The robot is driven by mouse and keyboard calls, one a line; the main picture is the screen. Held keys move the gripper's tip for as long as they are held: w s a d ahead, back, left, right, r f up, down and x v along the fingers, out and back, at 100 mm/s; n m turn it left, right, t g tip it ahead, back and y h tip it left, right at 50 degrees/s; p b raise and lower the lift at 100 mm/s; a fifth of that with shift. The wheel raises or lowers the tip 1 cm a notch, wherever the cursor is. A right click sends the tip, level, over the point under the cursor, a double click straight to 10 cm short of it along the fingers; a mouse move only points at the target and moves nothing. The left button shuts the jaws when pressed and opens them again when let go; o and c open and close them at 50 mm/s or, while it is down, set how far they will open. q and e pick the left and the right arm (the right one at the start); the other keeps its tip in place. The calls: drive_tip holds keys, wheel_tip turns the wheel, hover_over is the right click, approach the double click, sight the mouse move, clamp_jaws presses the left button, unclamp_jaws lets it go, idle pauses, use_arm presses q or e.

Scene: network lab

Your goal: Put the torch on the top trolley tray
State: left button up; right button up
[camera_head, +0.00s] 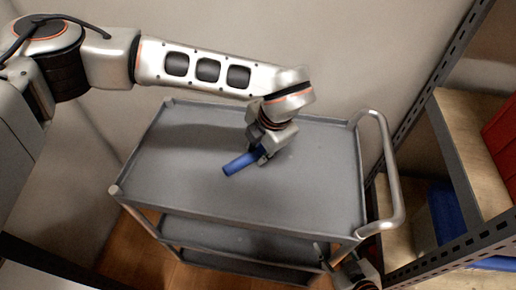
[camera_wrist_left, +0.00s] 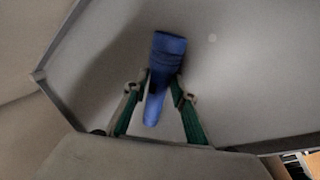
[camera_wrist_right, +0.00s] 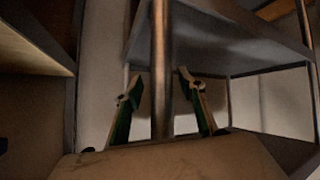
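My left gripper (camera_head: 262,153) reaches down from above and is shut on the torch. In the left wrist view the torch (camera_wrist_left: 158,85) lies between the two fingers (camera_wrist_left: 160,90), which appear to touch its sides. I cannot tell whether the torch touches the tray surface. My right gripper (camera_wrist_right: 160,82) is open and empty, low beside the trolley's right end. A metal trolley post (camera_wrist_right: 161,70) shows between its fingers in the right wrist view.
The top tray is otherwise bare, with a raised rim and a curved handle (camera_head: 390,175) on the right. Lower trays (camera_head: 230,238) hang beneath. A metal shelf rack (camera_head: 455,160) with a blue bin (camera_head: 447,212) and a red box (camera_head: 503,135) stands at right. A wall is behind.

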use_arm(q)
drive_tip(key=shift+r, duration=0.35)
drive_tip(key=p+v, duration=0.1)
drive_tip(key=v, duration=1)
drive_tip(key=shift+d+r+p, duration=0.15)
drive_tip(key=shift+r+p, duration=0.1)
drive_tip(key=shift+p, duration=0.05)
drive_tip(key=shift+s, duration=0.2)
